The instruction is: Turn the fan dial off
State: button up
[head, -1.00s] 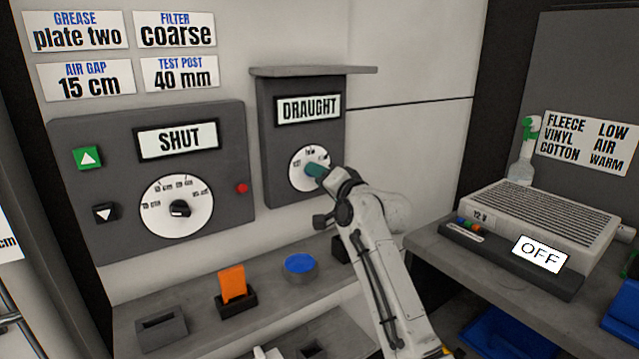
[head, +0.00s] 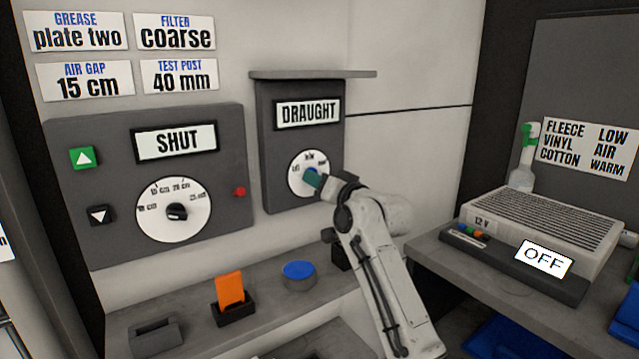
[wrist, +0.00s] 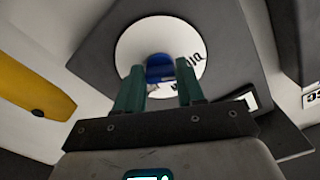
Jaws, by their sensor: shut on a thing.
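The fan dial is a round white face (head: 297,180) on the grey panel under the DRAUGHT sign (head: 308,112). Its small blue knob (wrist: 160,68) shows between the green fingers in the wrist view. My gripper (head: 314,179) is at the dial in the head view and covers its right and lower part. In the wrist view my gripper (wrist: 160,80) is shut on the knob, with one finger on each side. Part of the dial's lettering is hidden, and I cannot tell exactly which mark the knob points at.
A larger panel with a SHUT sign (head: 176,141), a dial (head: 160,222) and a red button (head: 239,192) stands to the left. The shelf below holds an orange card (head: 230,289) and a blue-topped round tin (head: 299,275). A grilled unit (head: 540,222) with an OFF sign (head: 543,259) is at right.

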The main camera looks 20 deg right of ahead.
jog(key=shift+f, duration=0.3)
jog(key=o, duration=1)
jog(key=shift+r, duration=0.2)
jog(key=shift+o, duration=0.2)
jog(key=v, duration=1)
jog(key=shift+s, duration=0.4)
jog(key=shift+d, duration=0.1)
